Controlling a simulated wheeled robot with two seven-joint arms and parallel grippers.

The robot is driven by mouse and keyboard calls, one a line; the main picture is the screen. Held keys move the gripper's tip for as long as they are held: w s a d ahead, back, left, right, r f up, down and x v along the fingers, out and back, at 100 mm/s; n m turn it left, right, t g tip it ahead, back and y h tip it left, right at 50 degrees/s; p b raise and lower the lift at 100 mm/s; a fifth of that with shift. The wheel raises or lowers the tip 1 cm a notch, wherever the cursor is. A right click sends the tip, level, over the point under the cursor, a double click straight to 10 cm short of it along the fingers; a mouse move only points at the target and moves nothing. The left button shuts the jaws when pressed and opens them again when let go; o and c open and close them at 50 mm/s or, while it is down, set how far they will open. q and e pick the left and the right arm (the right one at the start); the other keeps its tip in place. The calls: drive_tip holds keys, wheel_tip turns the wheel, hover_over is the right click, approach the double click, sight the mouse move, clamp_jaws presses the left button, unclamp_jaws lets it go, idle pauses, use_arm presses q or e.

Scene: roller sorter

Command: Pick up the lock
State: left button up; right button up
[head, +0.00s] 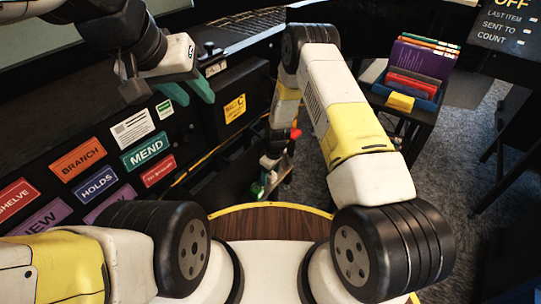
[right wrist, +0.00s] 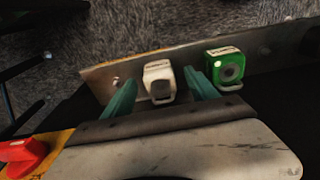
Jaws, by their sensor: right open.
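In the right wrist view, a white lock-like block (right wrist: 158,80) with a dark front and a grey loop sits at a pale, narrow panel (right wrist: 102,80). A similar green block (right wrist: 226,70) with a round grey face sits to its right. My right gripper (right wrist: 160,97) is open, with one teal finger on each side of the white block; whether they touch it I cannot tell. In the head view my right gripper (head: 268,185) is low beside the dark console, small and partly hidden. My left gripper (head: 184,88) is open and empty above the console.
Labelled plates such as MEND (head: 148,151) cover the console at left. A red knob (right wrist: 22,153) is at the lower left of the wrist view. A blue bin of folders (head: 412,88) stands on a dark stand at right. Grey carpet (head: 458,160) is open beyond.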

clamp_jaws()
drive_tip(key=shift+r, duration=0.9)
wheel_tip(320, 180, up, 2)
drive_tip(key=shift+s+d, duration=0.1)
drive_tip(key=shift+d, duration=0.05)
drive_tip(key=s+d, duration=1)
drive_tip(key=d, duration=0.4)
drive_tip(key=shift+s+d+r, duration=0.1)
drive_tip(key=shift+r, duration=1)
drive_tip(key=shift+s+r, duration=0.1)
drive_tip(key=shift+r, duration=0.95)
